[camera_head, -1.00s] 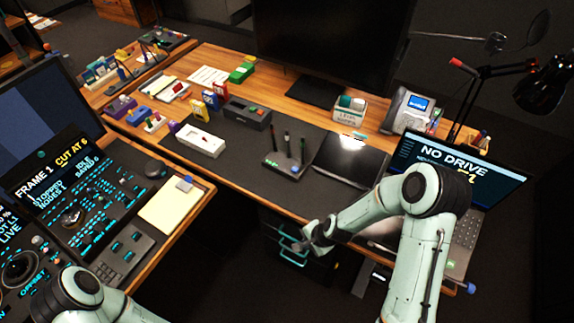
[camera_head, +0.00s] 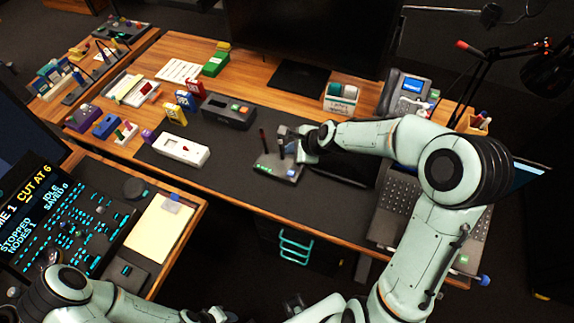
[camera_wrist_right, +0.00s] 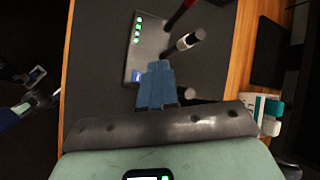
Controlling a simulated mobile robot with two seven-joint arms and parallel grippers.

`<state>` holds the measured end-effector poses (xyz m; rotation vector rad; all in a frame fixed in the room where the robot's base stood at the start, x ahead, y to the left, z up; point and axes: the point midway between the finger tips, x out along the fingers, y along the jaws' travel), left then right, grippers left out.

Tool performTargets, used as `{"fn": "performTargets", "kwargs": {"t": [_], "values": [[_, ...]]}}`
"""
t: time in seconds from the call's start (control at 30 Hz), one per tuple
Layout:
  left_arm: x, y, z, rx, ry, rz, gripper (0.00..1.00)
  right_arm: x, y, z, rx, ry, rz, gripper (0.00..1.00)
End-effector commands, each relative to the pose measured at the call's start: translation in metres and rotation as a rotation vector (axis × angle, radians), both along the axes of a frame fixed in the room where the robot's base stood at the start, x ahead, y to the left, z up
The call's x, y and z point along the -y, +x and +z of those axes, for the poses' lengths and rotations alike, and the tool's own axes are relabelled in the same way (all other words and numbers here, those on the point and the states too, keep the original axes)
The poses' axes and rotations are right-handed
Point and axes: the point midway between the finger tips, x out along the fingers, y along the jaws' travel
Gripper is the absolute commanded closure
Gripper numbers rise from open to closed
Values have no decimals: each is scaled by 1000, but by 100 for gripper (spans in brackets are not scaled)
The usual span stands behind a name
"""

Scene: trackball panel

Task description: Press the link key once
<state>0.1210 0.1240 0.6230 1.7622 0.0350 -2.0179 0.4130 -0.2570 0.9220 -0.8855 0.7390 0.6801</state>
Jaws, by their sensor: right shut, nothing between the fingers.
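A dark wedge-shaped box (camera_head: 277,169) with upright dark sticks stands on the desk mat. My right gripper (camera_head: 294,147) is over the right part of the box. In its wrist view the blue fingers (camera_wrist_right: 158,72) are shut and empty, beside the blue patch. Contact cannot be told. My left arm shows at bottom left; its gripper is not clearly seen.
A white device (camera_head: 180,149), a dark box with coloured buttons (camera_head: 229,111) and small coloured boxes stand left of the wedge-shaped box. Bare mat lies in front of the wedge-shaped box.

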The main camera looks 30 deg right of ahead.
Motion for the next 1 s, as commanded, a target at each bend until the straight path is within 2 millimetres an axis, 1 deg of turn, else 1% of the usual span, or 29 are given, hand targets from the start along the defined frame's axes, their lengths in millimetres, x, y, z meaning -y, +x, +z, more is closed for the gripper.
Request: {"fn": "performTargets", "kwargs": {"t": [0.27, 0.47, 0.67, 1.0], "values": [[0, 0, 0, 0, 0, 0, 62, 0, 0, -1, 0, -1, 1, 100], [0, -4, -7, -5, 1, 0, 62, 0, -1, -10, -2, -1, 1, 100], [0, -13, -24, -15, 0, 0, 62, 0, -1, -32, -3, 0, 1, 100], [0, -29, -61, -33, 0, 1, 62, 0, -1, -79, -2, 1, 1, 100]]}}
